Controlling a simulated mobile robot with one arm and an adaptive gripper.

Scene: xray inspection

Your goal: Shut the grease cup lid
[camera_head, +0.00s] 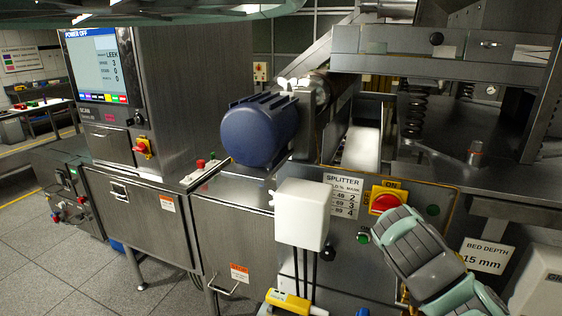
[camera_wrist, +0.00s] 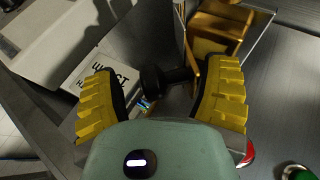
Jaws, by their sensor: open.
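My gripper (camera_wrist: 160,98) shows in the wrist view with its two yellow ribbed fingers spread wide. A black knob-like part (camera_wrist: 155,80) lies between the fingers; I cannot tell whether they touch it. An orange-brown open-topped metal part (camera_wrist: 212,38) is just beyond the right finger. I cannot tell whether either belongs to the grease cup. In the head view a small cup-like fitting (camera_head: 475,152) stands on the machine bed at the right; I cannot make out a lid on it. My grey-green arm hides part of the splitter front there, and my fingers are not clearly visible.
The splitter panel (camera_head: 343,190) has a red knob (camera_head: 386,202) on yellow. A white box (camera_head: 301,214) and blue motor (camera_head: 262,130) are to its left. In the wrist view a lettered sign (camera_wrist: 104,72) lies beside the left finger and a green button (camera_wrist: 298,172) at lower right.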

